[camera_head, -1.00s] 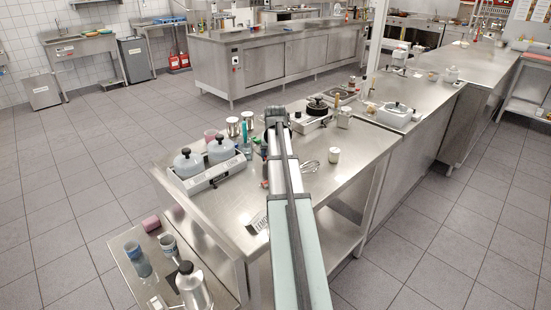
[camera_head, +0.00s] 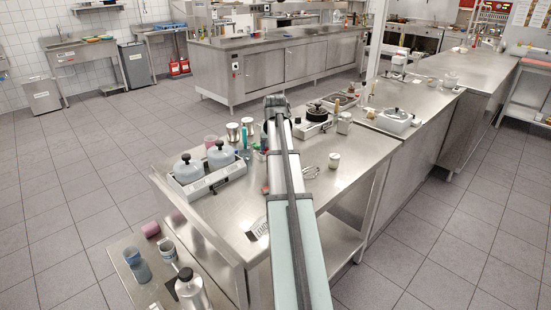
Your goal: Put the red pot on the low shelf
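I cannot pick out a red pot for certain. A small reddish-pink cylinder (camera_head: 151,229) lies at the back edge of the low side table at the lower left. A pink cup (camera_head: 210,142) stands on the steel worktable. A low shelf (camera_head: 343,243) shows under that worktable, partly hidden by its top and by my arm. My arm runs from the bottom middle up over the worktable and ends in a dark joint. No gripper fingers show, so whether they are open or hold anything is hidden.
The worktable (camera_head: 235,208) holds two grey lidded pots (camera_head: 188,170), a dark-lidded pot (camera_head: 317,113), metal cans (camera_head: 233,132), a whisk (camera_head: 300,170) and a small jar (camera_head: 334,160). Bottles (camera_head: 190,288) crowd the low side table. The tiled floor at left (camera_head: 60,200) is clear.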

